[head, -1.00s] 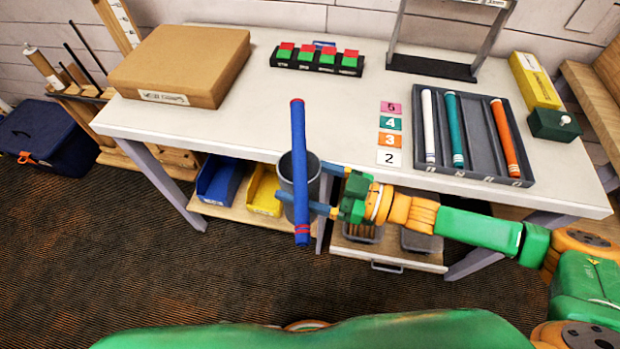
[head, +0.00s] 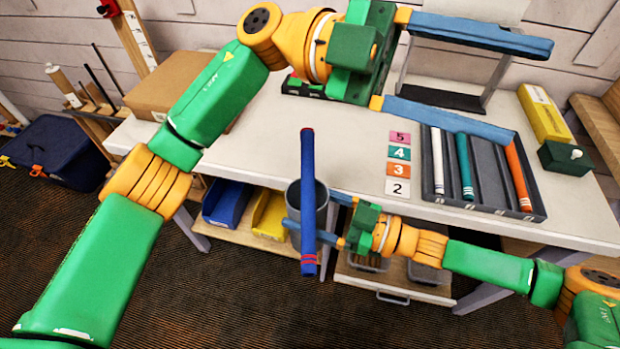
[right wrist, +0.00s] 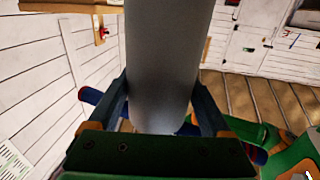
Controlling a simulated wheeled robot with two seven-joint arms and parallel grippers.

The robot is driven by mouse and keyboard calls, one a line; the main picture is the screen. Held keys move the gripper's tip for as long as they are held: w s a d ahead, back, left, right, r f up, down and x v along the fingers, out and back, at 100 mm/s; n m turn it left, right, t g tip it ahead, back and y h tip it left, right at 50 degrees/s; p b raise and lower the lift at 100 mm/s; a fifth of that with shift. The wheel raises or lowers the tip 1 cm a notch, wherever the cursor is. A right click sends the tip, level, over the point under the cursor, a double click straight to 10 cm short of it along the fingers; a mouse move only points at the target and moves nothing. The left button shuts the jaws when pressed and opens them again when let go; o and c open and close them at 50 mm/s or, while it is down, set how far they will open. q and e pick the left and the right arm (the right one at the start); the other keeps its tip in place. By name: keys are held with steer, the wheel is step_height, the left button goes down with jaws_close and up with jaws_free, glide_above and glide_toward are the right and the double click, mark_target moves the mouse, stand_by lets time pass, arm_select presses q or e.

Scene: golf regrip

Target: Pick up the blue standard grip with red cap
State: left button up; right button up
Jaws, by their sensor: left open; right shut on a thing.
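The blue grip (head: 308,215) shows in the head view with its long axis running up and down the picture. Its top end has a thin reddish rim, and red bands ring its lower end. It crosses in front of a grey cylindrical cup (head: 293,201). My right gripper (head: 315,218) comes from the right and is shut on the grey cup, seen between its fingers in the right wrist view (right wrist: 162,60). There, parts of the blue grip (right wrist: 91,96) show beyond the fingers; contact cannot be told. My left gripper (head: 532,93) is open and empty, high at upper right.
A dark tray (head: 541,212) holds white (head: 438,165), teal (head: 465,165) and orange (head: 518,178) grips, under my left gripper in the picture. Number cards (head: 398,169) lie beside it. A cardboard box (head: 165,88) is at left. The table's middle (head: 345,135) is clear.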

arm_select(q)
steer(key=s+f+m+t+y, duration=0.25)
steer(key=s+f+y, duration=0.25)
steer(key=s+y, duration=0.25)
steer(key=n+t+y, duration=0.2)
steer(key=t+y, duration=1)
steer(key=t, duration=0.1)
glide_toward(313, 221)
steer(key=x, duration=0.8)
steer(key=shift+w+a+f, duration=0.1)
steer(key=shift+a+f, duration=0.05)
steer(key=shift+f, duration=0.05)
jaws_close()
